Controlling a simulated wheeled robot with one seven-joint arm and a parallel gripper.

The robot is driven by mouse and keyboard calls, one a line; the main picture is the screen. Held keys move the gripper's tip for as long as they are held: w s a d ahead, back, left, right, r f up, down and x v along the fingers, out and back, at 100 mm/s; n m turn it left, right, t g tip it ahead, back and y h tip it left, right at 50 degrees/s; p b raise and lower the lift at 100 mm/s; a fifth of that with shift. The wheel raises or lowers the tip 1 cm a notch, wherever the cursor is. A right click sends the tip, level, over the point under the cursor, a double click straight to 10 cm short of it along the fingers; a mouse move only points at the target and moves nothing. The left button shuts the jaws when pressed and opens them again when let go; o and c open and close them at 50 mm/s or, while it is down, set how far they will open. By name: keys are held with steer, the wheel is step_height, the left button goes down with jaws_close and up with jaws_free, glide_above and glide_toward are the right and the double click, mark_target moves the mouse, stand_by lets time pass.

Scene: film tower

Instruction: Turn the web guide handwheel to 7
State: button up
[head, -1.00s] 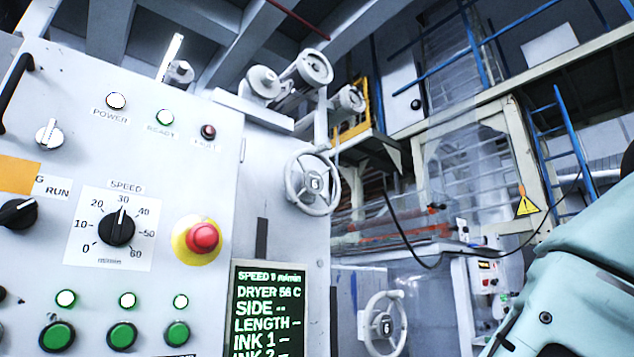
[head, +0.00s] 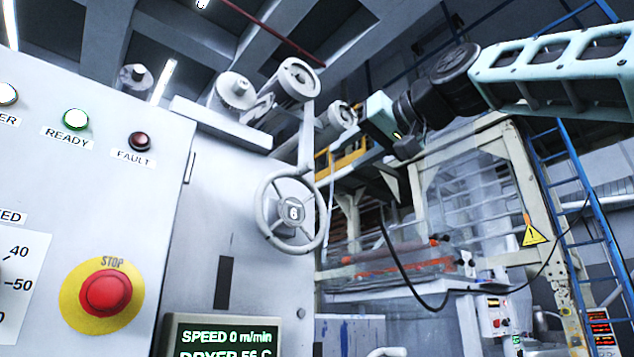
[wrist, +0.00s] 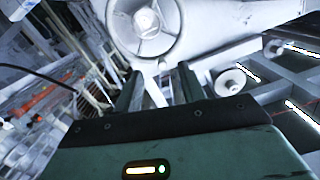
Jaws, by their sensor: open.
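A light grey spoked handwheel (head: 265,232) stands on the side of the pale machine cabinet, with a 6 on its hub (head: 293,212). It also shows at the top of the wrist view (wrist: 165,50), partly cut by the frame edge. My gripper (wrist: 157,85) is open, its two dark fingers pointing toward the wheel with a gap between them. The fingers look empty and apart from the rim. In the head view my arm reaches in from the right, with the hand right of and above the wheel. The fingertips are hard to make out there.
The control panel at left carries a red stop button (head: 106,293) and lamps. A dark display (head: 222,338) reads SPEED 0 m/min. Rollers (head: 299,78) sit above the wheel. A second handwheel's top edge (head: 388,352) shows low down. A black cable (head: 405,275) hangs behind.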

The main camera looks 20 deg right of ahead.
mark_target(311, 164)
step_height(311, 164, up, 4)
steer(key=s+d+t, duration=0.1)
steer(key=s+d, duration=0.1)
steer(key=p+x, duration=0.9)
steer(key=x, duration=0.7)
steer(key=shift+w+f, duration=0.1)
steer(key=shift+w+a+f+p, duration=0.2)
steer(key=shift+w+a+p, duration=0.1)
steer(key=shift+w, duration=0.45)
jaws_close()
